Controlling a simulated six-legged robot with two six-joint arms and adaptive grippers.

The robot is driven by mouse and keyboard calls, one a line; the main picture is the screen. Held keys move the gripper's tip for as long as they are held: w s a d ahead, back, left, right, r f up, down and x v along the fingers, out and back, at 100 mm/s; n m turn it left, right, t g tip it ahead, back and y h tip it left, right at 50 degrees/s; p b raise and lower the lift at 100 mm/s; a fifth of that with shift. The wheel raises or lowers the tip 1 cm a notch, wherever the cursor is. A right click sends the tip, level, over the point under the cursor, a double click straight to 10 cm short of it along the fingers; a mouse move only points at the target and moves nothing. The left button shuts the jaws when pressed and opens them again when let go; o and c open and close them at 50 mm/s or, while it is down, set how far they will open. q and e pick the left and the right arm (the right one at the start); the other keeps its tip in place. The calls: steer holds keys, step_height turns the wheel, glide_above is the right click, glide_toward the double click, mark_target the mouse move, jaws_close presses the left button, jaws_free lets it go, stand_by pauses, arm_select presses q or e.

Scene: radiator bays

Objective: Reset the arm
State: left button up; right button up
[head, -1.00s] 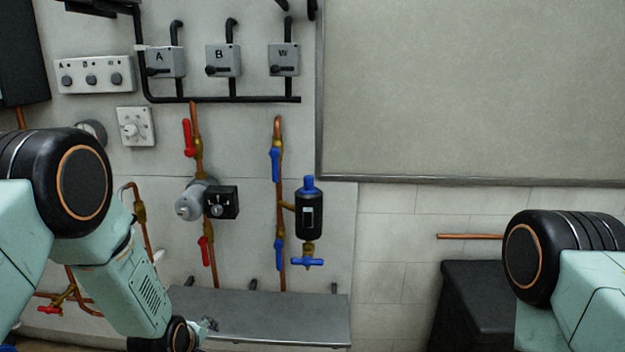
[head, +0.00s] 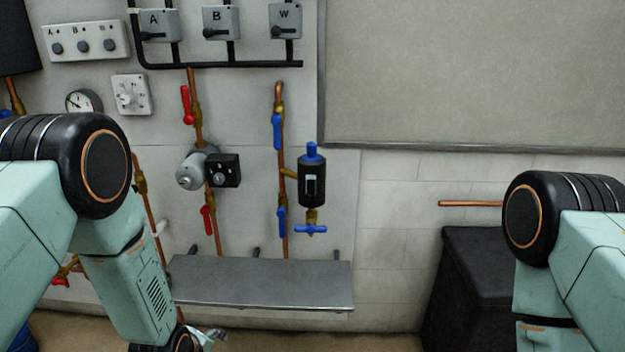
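My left arm (head: 130,285) comes in from the left, bent at a black joint and reaching down to the bottom edge. A small grey metal piece (head: 215,336) beside its lowest joint looks like part of my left gripper; its fingers cannot be made out. My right arm (head: 580,260) comes in at the right edge, its forearm pointing down out of the picture. My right gripper is out of view. Neither arm visibly holds anything.
A grey shelf (head: 260,285) juts from the wall, bare. Above it are pipes with red (head: 187,105) and blue valve levers (head: 277,132), a grey actuator (head: 190,170) and a black canister (head: 312,180). A black box (head: 465,285) stands left of my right arm.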

arm_select(q)
steer(key=shift+n, duration=0.3)
steer(key=shift+s+a+f+p, duration=0.1)
steer(key=shift+s+a+f, duration=0.15)
steer(key=shift+s, duration=0.4)
steer(key=shift+s+a+f+p, duration=0.15)
steer(key=shift+s+a, duration=0.1)
steer(key=shift+s, duration=0.45)
steer(key=shift+s+a+f+p, duration=0.1)
steer(key=shift+s+a+f, duration=0.15)
steer(key=shift+s, duration=0.4)
arm_select(e)
steer(key=shift+s+d+r+m, duration=0.15)
steer(key=shift+r+m, duration=0.25)
steer(key=shift+r, duration=0.15)
steer(key=shift+s+r, duration=0.25)
steer(key=shift+r, duration=0.15)
